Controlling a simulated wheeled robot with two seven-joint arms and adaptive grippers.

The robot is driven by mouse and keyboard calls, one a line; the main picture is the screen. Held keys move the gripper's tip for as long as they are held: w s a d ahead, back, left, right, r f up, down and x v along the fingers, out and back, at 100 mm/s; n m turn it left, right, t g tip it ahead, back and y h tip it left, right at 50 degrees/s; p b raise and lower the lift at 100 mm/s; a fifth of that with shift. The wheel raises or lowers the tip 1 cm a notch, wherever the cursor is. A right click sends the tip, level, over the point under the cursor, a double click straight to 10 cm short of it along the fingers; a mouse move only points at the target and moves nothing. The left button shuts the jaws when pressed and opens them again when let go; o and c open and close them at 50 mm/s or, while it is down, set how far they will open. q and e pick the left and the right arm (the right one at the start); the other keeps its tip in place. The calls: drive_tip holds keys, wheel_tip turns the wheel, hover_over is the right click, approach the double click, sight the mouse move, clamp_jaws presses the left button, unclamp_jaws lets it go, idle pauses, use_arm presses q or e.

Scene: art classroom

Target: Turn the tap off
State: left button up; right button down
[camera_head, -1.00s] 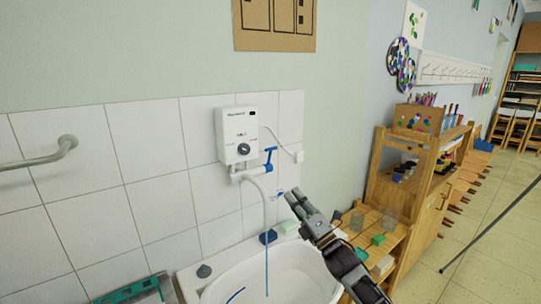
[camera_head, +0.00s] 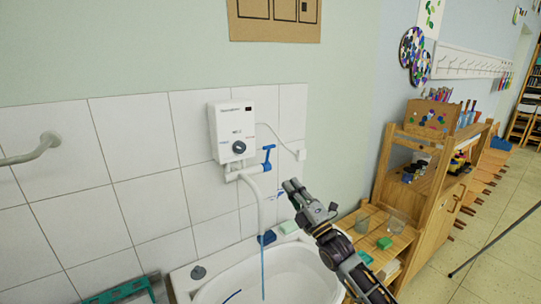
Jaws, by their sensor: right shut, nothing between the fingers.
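The tap has a blue lever handle (camera_head: 268,157) at the right end of a white pipe under a white water heater (camera_head: 233,130) on the tiled wall. A white spout (camera_head: 259,196) curves down from it, and a thin blue stream of water (camera_head: 263,270) falls into the white sink (camera_head: 290,277). My right gripper (camera_head: 293,186) is shut and empty. In the picture it is to the right of the spout and below the blue handle, apart from the handle. My left gripper is not in view.
A wooden shelf (camera_head: 418,190) with jars and art supplies stands to the right. A grey rail (camera_head: 30,153) is on the left wall. A blue item (camera_head: 267,237) and a pale green item (camera_head: 288,227) lie on the sink's back rim.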

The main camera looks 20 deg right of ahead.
drive_tip(key=shift+w+d+f+m, duration=0.15)
drive_tip(key=shift+w+d+m, duration=0.15)
drive_tip(key=shift+m, duration=0.4)
drive_tip(key=shift+w+f+h, duration=0.1)
drive_tip(key=shift+f+h, duration=0.05)
drive_tip(key=shift+h, duration=0.35)
drive_tip(key=shift+w, duration=0.1)
drive_tip(key=p, duration=0.4)
approach(267, 149)
drive_tip(key=shift+x, duration=3.55)
drive_tip(key=shift+w+d+f, duration=0.1)
drive_tip(key=shift+w+f, duration=0.05)
drive_tip(key=shift+w, duration=0.05)
